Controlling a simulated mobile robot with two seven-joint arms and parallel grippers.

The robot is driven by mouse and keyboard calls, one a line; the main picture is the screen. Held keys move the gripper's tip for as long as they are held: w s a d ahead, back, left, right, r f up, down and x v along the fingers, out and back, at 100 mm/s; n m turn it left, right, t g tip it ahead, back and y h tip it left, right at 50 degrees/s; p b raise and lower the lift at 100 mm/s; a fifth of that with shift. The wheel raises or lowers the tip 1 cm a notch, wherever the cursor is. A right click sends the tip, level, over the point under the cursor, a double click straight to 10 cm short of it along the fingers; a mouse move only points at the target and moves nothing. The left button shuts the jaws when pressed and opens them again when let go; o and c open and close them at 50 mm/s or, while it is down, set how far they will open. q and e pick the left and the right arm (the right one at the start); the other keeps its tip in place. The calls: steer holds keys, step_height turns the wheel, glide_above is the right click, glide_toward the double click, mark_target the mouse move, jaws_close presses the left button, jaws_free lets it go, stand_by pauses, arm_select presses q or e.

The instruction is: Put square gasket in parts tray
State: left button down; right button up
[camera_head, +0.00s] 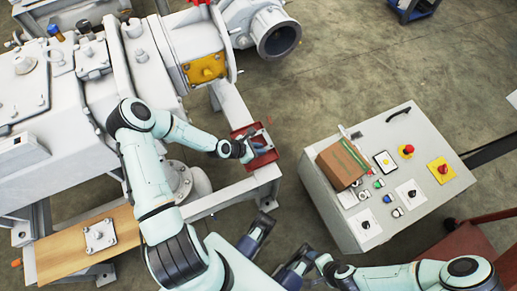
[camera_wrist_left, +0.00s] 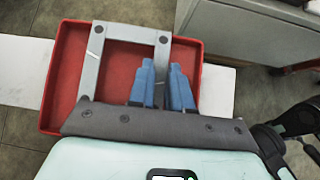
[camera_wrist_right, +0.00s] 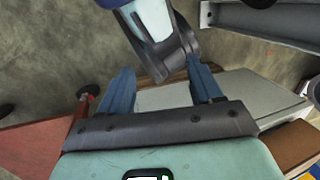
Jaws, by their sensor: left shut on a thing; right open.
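The square gasket (camera_wrist_left: 126,33) is a flat grey frame with an open middle. In the left wrist view my left gripper (camera_wrist_left: 160,72) is shut on one side bar of it, with blue fingers on either side. The gasket overlaps the red parts tray (camera_wrist_left: 62,75); I cannot tell whether it touches the floor. In the head view the tray (camera_head: 271,157) sits on a white beam, with my left gripper (camera_head: 250,150) over it. My right gripper (camera_wrist_right: 160,72) is open and empty in the right wrist view.
A grey control box (camera_head: 330,205) with buttons and a brown box (camera_head: 341,166) stands right of the tray. The large white machine (camera_head: 60,110) fills the left. A wooden board (camera_head: 75,262) lies at lower left. Open floor (camera_head: 340,60) lies beyond the tray.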

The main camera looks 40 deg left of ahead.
arm_select(q)
steer(key=shift+f, duration=0.1)
steer(key=shift+f, duration=0.1)
steer(key=c, duration=1.1)
jaws_free()
steer(key=shift+o, duration=0.2)
